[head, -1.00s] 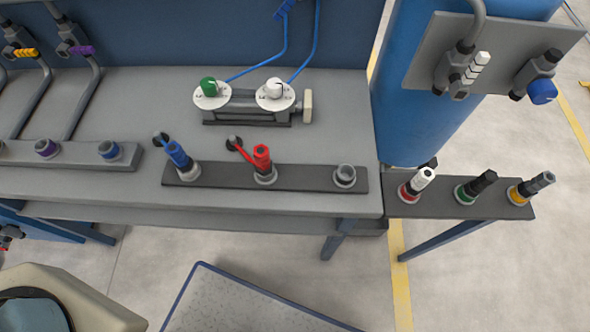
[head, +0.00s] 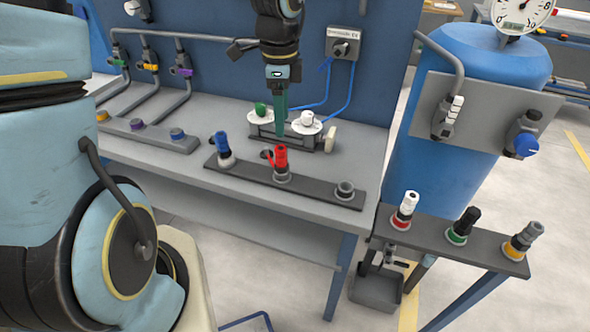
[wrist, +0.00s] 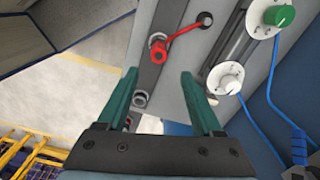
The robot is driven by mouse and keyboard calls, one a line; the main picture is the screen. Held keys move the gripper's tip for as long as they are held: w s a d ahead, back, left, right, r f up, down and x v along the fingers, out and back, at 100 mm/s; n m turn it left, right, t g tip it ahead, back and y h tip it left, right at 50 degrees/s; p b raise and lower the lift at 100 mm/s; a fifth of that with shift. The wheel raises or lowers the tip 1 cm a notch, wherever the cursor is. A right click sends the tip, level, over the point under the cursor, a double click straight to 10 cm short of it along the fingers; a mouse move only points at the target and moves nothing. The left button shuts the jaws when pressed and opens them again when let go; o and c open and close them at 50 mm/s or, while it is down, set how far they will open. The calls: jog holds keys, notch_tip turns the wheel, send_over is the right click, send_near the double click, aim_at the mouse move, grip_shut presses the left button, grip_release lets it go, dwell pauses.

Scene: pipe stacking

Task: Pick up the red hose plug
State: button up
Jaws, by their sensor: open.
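The red hose plug (head: 281,158) stands upright in the middle socket of the dark strip on the workbench, with a red strap joined to it. It also shows in the wrist view (wrist: 158,52), ahead of and between the fingers, towards the top. My gripper (head: 281,124) is open and empty, pointing down above the bench, behind the plug in the head view. Its two green fingers (wrist: 160,80) are apart in the wrist view and do not touch the plug.
A blue plug (head: 223,148) stands left of the red one, and an empty socket (head: 345,188) is to the right. A valve block with green (head: 261,108) and white (head: 307,117) knobs sits behind. White (head: 406,209), black (head: 464,225) and grey (head: 524,240) plugs stand on a side shelf.

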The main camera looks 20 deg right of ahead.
aim_at(281, 148)
notch_tip(281, 148, down, 4)
jog(key=shift+r, duration=0.25)
jog(key=shift+a+f+p, duration=0.2)
jog(key=shift+f+p, duration=0.1)
jog(key=shift+f, duration=1.1)
jog(key=shift+a+f+p, duration=0.15)
jog(key=shift+f+p, duration=0.1)
jog(key=shift+f, duration=1.1)
grip_shut()
